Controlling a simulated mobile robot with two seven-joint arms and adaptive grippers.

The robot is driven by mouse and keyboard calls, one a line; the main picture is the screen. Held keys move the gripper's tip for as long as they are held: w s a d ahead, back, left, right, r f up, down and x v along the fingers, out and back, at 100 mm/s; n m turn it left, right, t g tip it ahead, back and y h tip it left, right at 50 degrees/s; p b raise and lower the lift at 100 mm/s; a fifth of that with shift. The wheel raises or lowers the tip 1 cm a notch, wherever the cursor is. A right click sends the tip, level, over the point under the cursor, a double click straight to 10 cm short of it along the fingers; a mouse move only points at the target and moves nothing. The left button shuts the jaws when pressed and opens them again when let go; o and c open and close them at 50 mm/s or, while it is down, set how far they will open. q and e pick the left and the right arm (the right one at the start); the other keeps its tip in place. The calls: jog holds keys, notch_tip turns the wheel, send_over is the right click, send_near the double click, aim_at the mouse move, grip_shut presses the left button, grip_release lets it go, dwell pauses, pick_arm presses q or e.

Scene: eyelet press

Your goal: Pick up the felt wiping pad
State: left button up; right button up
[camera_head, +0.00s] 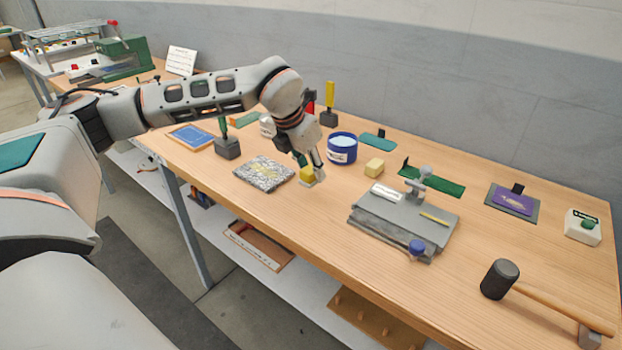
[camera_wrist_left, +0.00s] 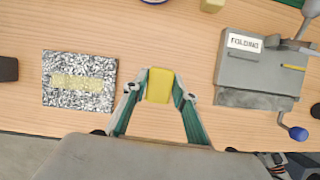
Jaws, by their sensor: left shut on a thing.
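A small yellow block-shaped pad (camera_wrist_left: 159,85), which I take to be the felt wiping pad, sits between the fingertips of my left gripper (camera_wrist_left: 160,90). Both fingers touch its sides, so the gripper is shut on it. In the head view the yellow pad (camera_head: 307,174) shows under my left gripper (camera_head: 311,167), low over the table's front part, just right of the grey speckled mat. The fingers hide part of it. I cannot tell whether it touches the table. My right gripper is not in view.
The speckled mat (camera_head: 263,174) with a yellow mark lies left of the gripper. A blue tin (camera_head: 342,149) and a second yellow block (camera_head: 374,168) stand behind and right. The grey folding fixture (camera_head: 400,222) is to the right, with a black-headed mallet (camera_head: 499,279) beyond.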

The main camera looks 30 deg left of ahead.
pick_arm(q)
notch_tip(320, 180, up, 16)
jog(key=p, duration=0.1)
jog(key=shift+o, duration=0.7)
jog(key=shift+c, duration=0.2)
jog(key=shift+d, duration=0.1)
